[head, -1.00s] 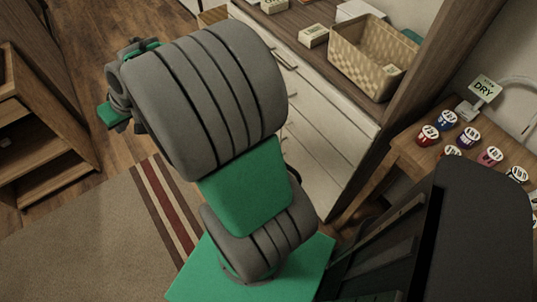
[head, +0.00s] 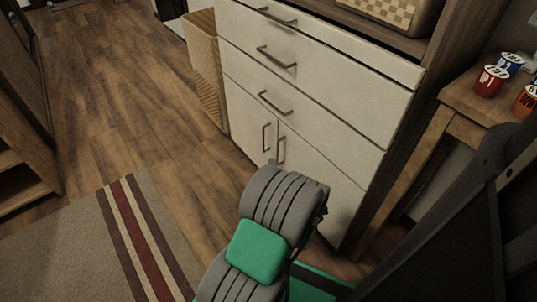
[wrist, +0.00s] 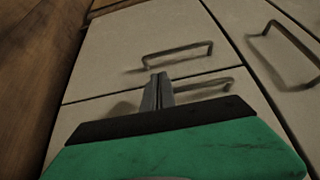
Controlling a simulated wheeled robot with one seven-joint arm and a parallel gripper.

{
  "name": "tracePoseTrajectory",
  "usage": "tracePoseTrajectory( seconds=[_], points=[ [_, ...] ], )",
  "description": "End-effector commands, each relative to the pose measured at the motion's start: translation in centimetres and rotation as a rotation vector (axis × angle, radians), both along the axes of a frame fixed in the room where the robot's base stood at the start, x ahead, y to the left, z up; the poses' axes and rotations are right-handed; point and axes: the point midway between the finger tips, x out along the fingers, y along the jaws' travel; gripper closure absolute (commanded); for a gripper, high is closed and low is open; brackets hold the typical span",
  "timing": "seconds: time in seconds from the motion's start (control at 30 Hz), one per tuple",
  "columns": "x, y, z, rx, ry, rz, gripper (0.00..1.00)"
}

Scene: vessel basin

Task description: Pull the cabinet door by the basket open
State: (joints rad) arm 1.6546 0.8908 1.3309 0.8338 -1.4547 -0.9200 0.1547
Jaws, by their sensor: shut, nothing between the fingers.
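The pale cabinet has two lower doors side by side, both closed. The left door (head: 248,112), beside the tall wicker basket (head: 207,75), has an upright bar handle (head: 264,138). The right door (head: 318,172) has a similar handle (head: 281,150). In the wrist view, turned sideways, the basket-side door (wrist: 125,50) is the upper panel with its handle (wrist: 178,60); the other door's handle (wrist: 215,84) is below it. My gripper (wrist: 158,77) is shut and empty, its tips near the seam between the handles. Contact is unclear. My arm hides most of the gripper in the head view.
Closed drawers with bar handles (head: 276,58) sit above the doors. A wooden table (head: 470,95) with several labelled cups stands at right. A striped rug (head: 140,235) lies at lower left. The wood floor (head: 120,90) left of the cabinet is clear.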

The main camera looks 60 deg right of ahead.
Motion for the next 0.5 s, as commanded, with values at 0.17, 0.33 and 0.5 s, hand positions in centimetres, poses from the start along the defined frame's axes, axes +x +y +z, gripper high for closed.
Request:
tracePoseTrajectory(
  seconds=[0.17, 0.33, 0.5],
  points=[
    [1.3, -1.9, -0.2, 0.0, 0.001, 0.004, 1.0],
    [2.3, -3.4, -0.2, 0.001, 0.002, 0.004, 1.0],
    [3.2, -4.6, -0.2, 0.001, 0.003, 0.005, 1.0]
  ],
)
